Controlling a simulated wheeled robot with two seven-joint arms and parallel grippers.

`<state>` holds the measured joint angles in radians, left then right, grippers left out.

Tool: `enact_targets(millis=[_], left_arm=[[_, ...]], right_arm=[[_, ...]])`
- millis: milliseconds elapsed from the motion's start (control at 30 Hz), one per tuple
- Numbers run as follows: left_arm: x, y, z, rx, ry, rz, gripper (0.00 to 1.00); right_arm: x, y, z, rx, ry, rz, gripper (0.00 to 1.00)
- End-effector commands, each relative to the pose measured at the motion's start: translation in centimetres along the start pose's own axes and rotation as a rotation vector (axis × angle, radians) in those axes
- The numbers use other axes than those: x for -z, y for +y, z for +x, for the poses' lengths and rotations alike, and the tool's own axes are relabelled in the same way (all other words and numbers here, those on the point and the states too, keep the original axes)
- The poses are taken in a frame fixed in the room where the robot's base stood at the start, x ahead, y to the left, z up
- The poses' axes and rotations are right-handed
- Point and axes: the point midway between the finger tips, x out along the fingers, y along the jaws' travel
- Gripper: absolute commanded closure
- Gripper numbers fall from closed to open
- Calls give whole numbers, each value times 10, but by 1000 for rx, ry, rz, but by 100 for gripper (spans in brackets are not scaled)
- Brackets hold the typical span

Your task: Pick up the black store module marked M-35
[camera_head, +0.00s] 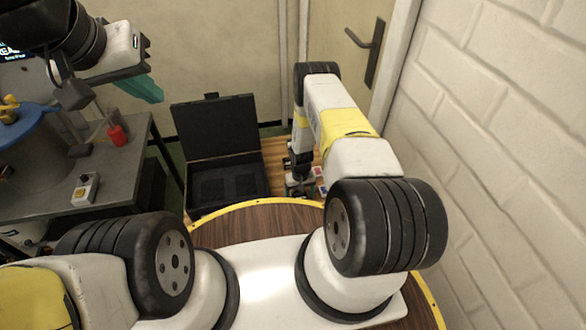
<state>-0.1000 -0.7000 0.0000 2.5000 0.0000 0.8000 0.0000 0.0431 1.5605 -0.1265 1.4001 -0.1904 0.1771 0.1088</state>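No marking M-35 can be read, so I cannot tell which thing is the black store module. Several small dark items with red, blue and white patches (318,172) sit on a wooden surface right of the open black case (228,187). My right arm reaches down there; its gripper (300,178) is small, dark and partly hidden by the arm, over or beside these items. Whether it touches one is unclear. My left gripper (138,62) is raised at the upper left, far from them. A teal piece (142,89) shows just below it; whether it is held is unclear.
A grey workbench (115,172) on the left carries a red object (117,135), a small box with a yellow top (85,188) and a blue round piece (25,125). A white brick wall (500,140) is close on the right. A door with a dark handle (373,50) is behind.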

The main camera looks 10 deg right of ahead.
Motion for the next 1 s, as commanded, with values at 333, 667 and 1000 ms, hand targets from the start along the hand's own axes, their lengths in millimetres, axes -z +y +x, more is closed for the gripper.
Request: enact_targets(millis=[333,667,1000], left_arm=[[0,0,0,0,0,0,100],[0,0,0,0,0,0,100],[0,0,0,0,0,0,100]], right_arm=[[0,0,-1,0,0,0,63],[0,0,-1,0,0,0,91],[1,0,-21,0,2,1,91]])
